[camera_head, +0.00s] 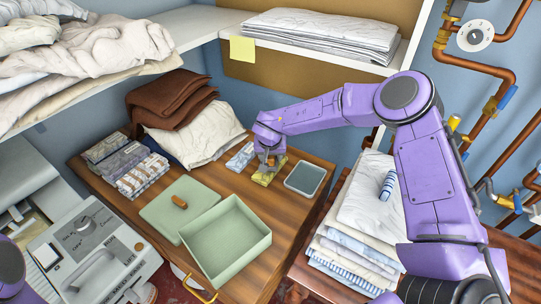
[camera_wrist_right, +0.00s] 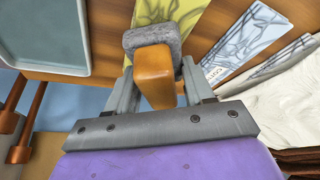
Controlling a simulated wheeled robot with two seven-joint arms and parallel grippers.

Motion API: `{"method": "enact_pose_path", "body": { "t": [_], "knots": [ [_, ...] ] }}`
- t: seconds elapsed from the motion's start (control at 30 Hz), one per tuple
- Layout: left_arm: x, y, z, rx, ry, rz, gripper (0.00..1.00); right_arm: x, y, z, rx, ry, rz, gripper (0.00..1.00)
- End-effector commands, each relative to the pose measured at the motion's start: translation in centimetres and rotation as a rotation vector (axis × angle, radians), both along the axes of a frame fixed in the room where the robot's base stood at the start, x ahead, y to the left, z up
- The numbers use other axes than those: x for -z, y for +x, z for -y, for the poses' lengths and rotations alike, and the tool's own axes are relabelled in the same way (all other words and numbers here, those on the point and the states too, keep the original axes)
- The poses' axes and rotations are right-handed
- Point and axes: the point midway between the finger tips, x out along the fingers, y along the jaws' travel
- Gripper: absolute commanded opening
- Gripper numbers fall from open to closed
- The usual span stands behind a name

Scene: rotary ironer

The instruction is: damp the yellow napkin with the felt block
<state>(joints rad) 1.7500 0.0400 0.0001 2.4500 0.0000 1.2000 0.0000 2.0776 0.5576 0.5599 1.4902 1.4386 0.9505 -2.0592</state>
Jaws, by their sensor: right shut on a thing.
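The yellow napkin (camera_head: 262,179) lies folded on the wooden table, partly hidden under my right gripper (camera_head: 269,157). It also shows at the top of the right wrist view (camera_wrist_right: 200,25). My right gripper is shut on the orange handle of the felt block (camera_wrist_right: 152,40), whose grey felt faces the napkin. The felt overlaps the napkin in the wrist view; I cannot tell whether they touch. A shallow blue-grey tray (camera_head: 305,179) sits just right of the napkin. My left gripper is out of view.
A blue-and-white napkin (camera_head: 240,157) lies just left of the yellow one. A green box (camera_head: 225,240) and its lid (camera_head: 178,209) stand in front. Patterned cloth stacks and a cream cloth (camera_head: 200,135) fill the back left. A linen pile (camera_head: 365,220) stands right.

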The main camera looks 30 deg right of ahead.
Motion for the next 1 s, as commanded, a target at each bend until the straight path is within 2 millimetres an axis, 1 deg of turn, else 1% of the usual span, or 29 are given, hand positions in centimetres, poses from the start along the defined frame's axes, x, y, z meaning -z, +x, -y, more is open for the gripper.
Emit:
{"method": "enact_pose_path", "body": {
  "t": [1.0],
  "knots": [
    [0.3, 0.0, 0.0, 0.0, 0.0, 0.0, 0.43, 1.0, 0.0, 0.0, 0.0, 0.0, 0.0, 0.24]
  ]
}}
